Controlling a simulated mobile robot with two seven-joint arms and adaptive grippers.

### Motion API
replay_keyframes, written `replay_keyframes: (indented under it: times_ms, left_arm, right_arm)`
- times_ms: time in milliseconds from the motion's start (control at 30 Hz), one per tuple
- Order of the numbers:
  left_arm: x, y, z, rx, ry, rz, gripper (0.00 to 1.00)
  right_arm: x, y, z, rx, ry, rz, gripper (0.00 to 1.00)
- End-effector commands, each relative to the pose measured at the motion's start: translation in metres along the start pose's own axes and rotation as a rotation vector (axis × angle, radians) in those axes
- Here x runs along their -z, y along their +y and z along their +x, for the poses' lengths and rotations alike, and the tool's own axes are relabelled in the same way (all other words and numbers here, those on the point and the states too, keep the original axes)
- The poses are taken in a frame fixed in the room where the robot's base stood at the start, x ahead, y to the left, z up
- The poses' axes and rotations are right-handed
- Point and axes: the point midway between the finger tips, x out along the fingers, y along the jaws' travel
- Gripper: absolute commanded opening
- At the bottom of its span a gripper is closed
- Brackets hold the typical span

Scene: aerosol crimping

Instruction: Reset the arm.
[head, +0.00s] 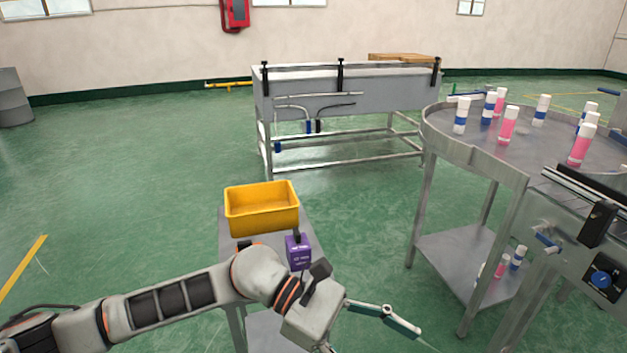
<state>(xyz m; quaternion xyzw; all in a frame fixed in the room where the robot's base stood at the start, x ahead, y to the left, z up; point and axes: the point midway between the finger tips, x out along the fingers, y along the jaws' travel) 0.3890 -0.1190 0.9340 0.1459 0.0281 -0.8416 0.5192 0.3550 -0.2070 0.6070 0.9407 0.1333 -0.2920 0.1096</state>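My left arm (172,297) reaches in from the left edge, low across the picture, in front of a small grey cart. My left gripper (370,332) is near the bottom edge, right of the cart. One finger stretches out to the right, and the other is mostly cut off by the bottom edge. The fingers look spread, with nothing seen between them. My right gripper is not in view.
A yellow bin (262,212) and a purple box (298,252) stand on the small cart (229,243), close behind my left arm. A round steel table (437,137) with several pink and blue cans is at right, beside a machine (566,226). Green floor is clear at left.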

Motion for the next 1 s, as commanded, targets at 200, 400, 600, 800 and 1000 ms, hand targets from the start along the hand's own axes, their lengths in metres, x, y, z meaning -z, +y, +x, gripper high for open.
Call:
replay_keyframes:
  times_ms: [200,400,600,800,1000]
  left_arm:
    - [-0.051,0.021,0.004,-0.164,-0.413,-0.424,0.65]
    - [-0.054,0.052,-0.033,-0.292,-0.787,-0.859,0.65]
    - [-0.003,0.07,-0.089,-0.4,-1.169,-1.312,0.65]
    - [0.095,0.05,-0.141,-0.496,-1.57,-1.755,0.65]
    - [0.209,-0.019,-0.173,-0.59,-1.993,-2.14,0.65]
  right_arm:
    - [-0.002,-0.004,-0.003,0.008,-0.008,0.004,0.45]
    - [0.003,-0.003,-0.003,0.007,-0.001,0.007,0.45]
    - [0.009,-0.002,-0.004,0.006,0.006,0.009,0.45]
    - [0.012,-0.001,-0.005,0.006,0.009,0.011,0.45]
    - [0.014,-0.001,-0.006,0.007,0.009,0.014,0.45]
